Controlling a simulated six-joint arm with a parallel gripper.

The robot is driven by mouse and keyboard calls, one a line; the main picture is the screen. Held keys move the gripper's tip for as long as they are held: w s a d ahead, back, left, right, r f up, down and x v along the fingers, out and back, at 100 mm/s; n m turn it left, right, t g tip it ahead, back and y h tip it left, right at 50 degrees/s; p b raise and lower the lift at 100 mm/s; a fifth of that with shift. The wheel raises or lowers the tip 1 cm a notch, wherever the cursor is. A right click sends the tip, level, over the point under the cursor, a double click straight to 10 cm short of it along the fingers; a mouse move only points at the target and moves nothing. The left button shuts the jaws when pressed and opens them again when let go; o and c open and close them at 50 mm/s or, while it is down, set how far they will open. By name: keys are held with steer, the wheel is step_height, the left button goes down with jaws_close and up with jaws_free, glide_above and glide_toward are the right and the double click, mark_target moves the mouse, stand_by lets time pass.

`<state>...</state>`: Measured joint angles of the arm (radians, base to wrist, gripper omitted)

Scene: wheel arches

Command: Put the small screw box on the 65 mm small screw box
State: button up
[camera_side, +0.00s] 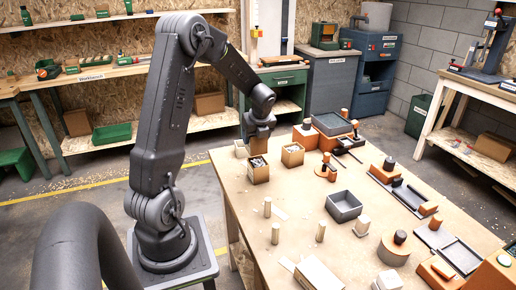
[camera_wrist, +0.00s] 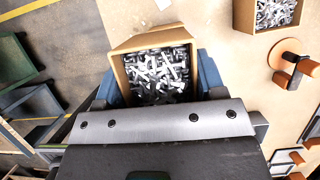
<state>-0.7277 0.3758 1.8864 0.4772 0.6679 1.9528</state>
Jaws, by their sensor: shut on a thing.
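An open cardboard box full of grey screws (camera_side: 258,174) is under my gripper (camera_side: 259,152) near the left edge of the workbench. In the wrist view the same box (camera_wrist: 118,76) sits between the blue fingers of my gripper (camera_wrist: 157,84), which is shut on it. The side view does not show clearly whether its base touches the bench. A second open screw box (camera_side: 292,157) stands on the bench just to its right, apart from it. It also shows at the upper right of the wrist view (camera_wrist: 238,14). I cannot tell which is the 65 mm one.
A pale block (camera_side: 241,149) stands behind my gripper. A grey open tray (camera_side: 344,205) lies mid-bench. Wooden pegs (camera_side: 320,232) stand towards the front, and orange and black fixtures (camera_side: 397,245) line the right. Bare bench (camera_side: 290,195) lies in front of the two boxes.

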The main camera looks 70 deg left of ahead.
mark_target(258, 148)
steer(key=shift+w+d+f, duration=0.1)
steer(key=shift+w+f, duration=0.25)
steer(key=shift+w, duration=0.05)
steer(key=shift+f, duration=1.85)
steer(key=shift+f, duration=0.2)
steer(key=o, duration=1.2)
steer(key=shift+c, duration=0.2)
